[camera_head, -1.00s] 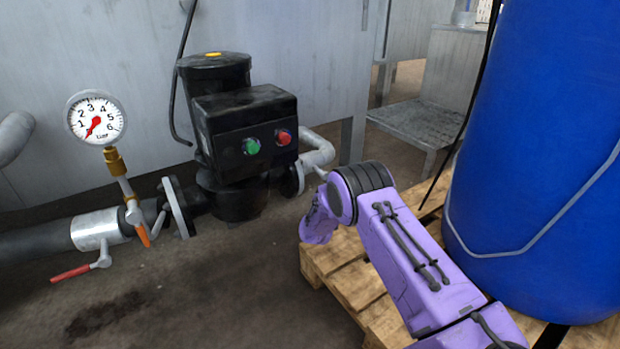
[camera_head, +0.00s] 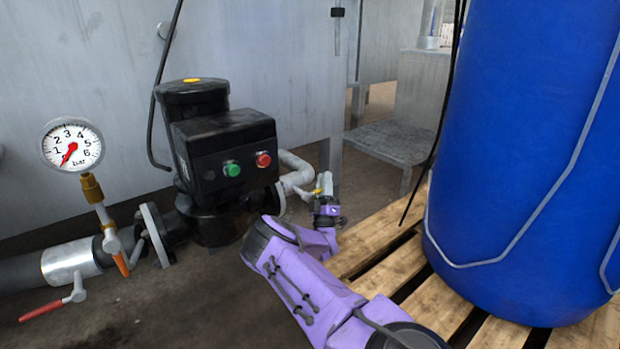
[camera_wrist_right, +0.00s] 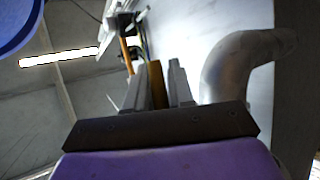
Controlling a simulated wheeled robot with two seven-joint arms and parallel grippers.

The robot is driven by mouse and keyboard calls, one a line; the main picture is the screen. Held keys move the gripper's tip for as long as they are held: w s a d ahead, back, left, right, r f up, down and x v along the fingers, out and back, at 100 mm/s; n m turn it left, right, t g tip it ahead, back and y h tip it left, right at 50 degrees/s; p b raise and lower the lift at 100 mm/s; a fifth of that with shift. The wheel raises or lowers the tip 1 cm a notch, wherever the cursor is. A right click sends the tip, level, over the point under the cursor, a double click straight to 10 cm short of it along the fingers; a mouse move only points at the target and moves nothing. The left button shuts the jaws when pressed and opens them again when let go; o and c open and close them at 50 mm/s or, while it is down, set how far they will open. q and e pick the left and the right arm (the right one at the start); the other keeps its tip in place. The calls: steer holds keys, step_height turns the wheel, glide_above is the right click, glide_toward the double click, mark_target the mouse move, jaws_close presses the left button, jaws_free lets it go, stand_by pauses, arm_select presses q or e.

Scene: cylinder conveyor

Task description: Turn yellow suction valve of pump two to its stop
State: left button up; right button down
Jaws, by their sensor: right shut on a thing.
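The black pump (camera_head: 215,150) stands left of centre with a green and a red button on its box. Beyond its right side a grey pipe (camera_head: 297,172) bends down, and a small yellow valve lever (camera_head: 318,191) shows near its lower end, partly hidden. My right gripper (camera_head: 322,195) is at this lever, its arm coming from the lower right. In the right wrist view the gripper (camera_wrist_right: 157,88) is shut on the yellow lever (camera_wrist_right: 156,80), which stands between its fingers. The lever's pivot cannot be made out. My left gripper is in neither view.
A pressure gauge (camera_head: 72,146) stands on a pipe at left, near an orange lever (camera_head: 121,264) and a red lever (camera_head: 41,311). A blue drum (camera_head: 520,150) stands on a wooden pallet (camera_head: 385,262) at right, close to my right arm. Bare floor lies at lower left.

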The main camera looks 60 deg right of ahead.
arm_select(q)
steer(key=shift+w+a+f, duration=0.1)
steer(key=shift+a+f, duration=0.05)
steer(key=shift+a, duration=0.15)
arm_select(e)
steer(key=shift+s+r+n+t, duration=0.15)
steer(key=shift+n+t, duration=0.25)
steer(key=shift+t, duration=0.1)
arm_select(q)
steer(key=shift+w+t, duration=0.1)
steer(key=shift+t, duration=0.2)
arm_select(e)
steer(key=c, duration=1.1)
jaws_free()
steer(key=shift+s+d, duration=0.1)
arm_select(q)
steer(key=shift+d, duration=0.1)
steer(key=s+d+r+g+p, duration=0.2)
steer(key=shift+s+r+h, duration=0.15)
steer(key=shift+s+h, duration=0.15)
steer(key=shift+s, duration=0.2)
arm_select(e)
steer(key=v, duration=0.7)
steer(key=shift+a, duration=0.25)
